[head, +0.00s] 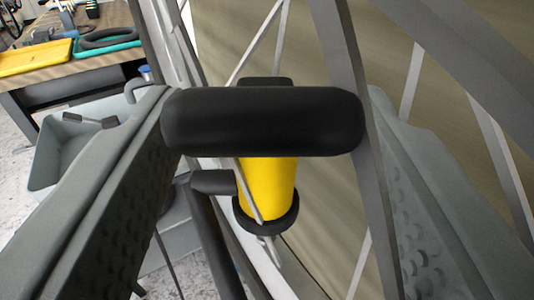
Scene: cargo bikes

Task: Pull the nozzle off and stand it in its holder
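The nozzle has a thick black crossbar handle (263,121), a yellow body (268,184) and a black collar (267,218) at its lower end. It sits among the spokes of a wheel, close to the rim; its joint with the valve is hidden. A black side stub (212,182) sticks out to the left of the body. My gripper (268,95) is open, one grey finger at each side of the nozzle. The handle spans nearly the whole gap and overlaps the left finger in the picture; I cannot tell whether it touches. I cannot identify the holder.
A grey-green bin (60,155) stands at the left. Behind it is a wooden bench (110,55) with a yellow tray (35,58) and a teal tray (105,46). Metal spokes and a dark tube (215,240) crowd the space around the nozzle. A beige panel lies behind the spokes.

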